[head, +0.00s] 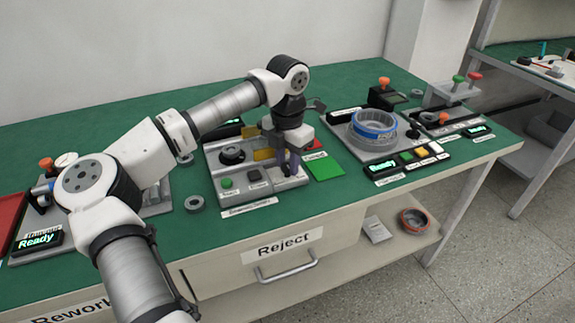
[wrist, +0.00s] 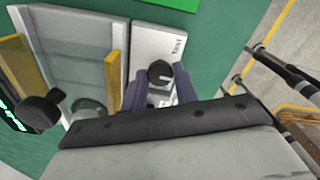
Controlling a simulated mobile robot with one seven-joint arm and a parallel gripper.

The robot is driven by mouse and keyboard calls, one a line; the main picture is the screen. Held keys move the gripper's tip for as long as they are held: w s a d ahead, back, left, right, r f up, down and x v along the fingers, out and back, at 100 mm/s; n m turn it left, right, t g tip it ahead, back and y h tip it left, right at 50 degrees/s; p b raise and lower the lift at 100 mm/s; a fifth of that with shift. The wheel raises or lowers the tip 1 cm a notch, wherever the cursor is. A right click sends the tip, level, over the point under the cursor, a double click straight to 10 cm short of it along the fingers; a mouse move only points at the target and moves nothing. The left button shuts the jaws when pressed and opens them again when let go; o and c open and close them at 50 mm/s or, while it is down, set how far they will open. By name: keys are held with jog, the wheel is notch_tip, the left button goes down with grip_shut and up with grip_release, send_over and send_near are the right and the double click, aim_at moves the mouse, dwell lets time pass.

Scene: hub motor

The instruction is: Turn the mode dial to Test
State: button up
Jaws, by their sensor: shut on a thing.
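The mode dial (wrist: 160,72) is a small black round knob with a white mark, on a white plate (wrist: 150,42) in the wrist view. A label reading "TEST" (wrist: 178,44) is printed on the plate, beyond the dial and a little to the right. My gripper (wrist: 160,86) is shut on the dial, with one grey-purple finger on each side of it. In the head view my gripper (head: 291,164) points down at the right part of the grey station (head: 215,160). The dial is hidden there behind the fingers.
Yellow upright blocks (wrist: 112,75) stand just left of the plate in the wrist view. A black knob (wrist: 40,110) is further left. In the head view a green square (head: 324,167) lies right of the station. A fixture with a blue ring (head: 373,124) stands further right.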

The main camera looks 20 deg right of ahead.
aim_at(288, 166)
jog(key=n+b, duration=0.1)
jog(key=n, duration=0.3)
jog(key=shift+f+n+b, duration=0.1)
jog(key=shift+n+b, duration=0.2)
jog(key=shift+b, duration=0.1)
jog(key=shift+n+b, duration=0.65)
jog(key=shift+n, duration=1.35)
jog(key=o, duration=1)
jog(key=shift+c, duration=0.2)
notch_tip(288, 166, up, 14)
